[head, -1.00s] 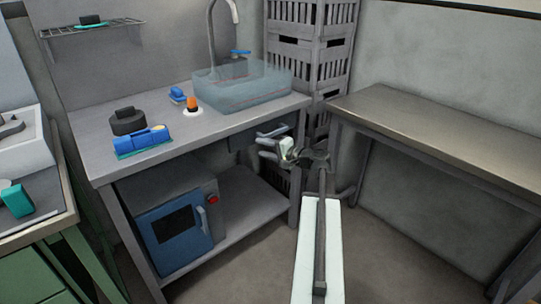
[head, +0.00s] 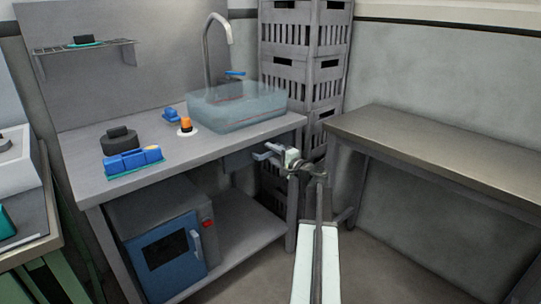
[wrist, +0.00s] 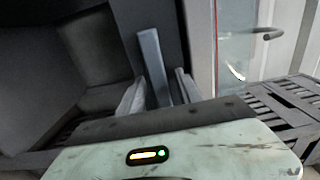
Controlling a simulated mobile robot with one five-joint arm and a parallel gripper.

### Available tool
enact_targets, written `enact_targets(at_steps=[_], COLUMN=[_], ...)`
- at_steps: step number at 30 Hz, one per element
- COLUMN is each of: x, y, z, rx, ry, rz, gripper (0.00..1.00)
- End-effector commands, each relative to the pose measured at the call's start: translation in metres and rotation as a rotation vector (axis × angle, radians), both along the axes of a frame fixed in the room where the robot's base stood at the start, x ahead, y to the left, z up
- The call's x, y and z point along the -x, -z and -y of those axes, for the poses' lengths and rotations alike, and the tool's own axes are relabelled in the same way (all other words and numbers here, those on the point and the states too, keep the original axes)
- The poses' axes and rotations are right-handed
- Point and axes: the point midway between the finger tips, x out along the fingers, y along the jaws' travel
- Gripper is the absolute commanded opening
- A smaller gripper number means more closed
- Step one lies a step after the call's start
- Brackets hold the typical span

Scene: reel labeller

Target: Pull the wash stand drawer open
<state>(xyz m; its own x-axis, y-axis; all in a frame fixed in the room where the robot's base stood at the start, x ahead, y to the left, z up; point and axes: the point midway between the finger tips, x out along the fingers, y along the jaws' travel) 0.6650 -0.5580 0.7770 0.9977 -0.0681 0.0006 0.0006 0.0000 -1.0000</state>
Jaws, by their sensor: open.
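The wash stand (head: 85,180) is a grey metal table with a translucent basin (head: 235,108) and a tap. Its drawer (head: 238,160) is a dark front under the top, toward the right end, and looks shut. In the wrist view a grey bar, which looks like the drawer handle (wrist: 152,65), stands between the two fingers of my gripper (wrist: 158,92). The fingers are open, one on each side of it; I cannot tell whether they touch it. In the head view my gripper (head: 268,153) is just below the front edge of the top and hides the handle.
A blue-fronted box with a handle (head: 165,250) stands on the lower shelf. Stacked grey crates (head: 300,70) stand behind the right end. A bare metal bench (head: 430,145) is at the right. Blue items and a dark round object (head: 118,140) lie on the top.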

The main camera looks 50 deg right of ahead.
Motion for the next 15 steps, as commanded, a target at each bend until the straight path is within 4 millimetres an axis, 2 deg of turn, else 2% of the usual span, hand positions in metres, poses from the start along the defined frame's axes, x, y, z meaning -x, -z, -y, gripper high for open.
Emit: enact_targets(at_steps=[4, 5, 9, 15], x=[0.0005, 0.0006, 0.0008, 0.0011], y=[0.0001, 0.0001, 0.0001, 0.0002], z=[0.0001, 0.0001, 0.0002, 0.0004], rx=[0.0, 0.0, 0.0, 0.0], ry=[0.0, 0.0, 0.001, 0.001], rz=[0.0, 0.0, 0.0, 0.0], gripper=[0.42, 0.39, 0.0, 0.0])
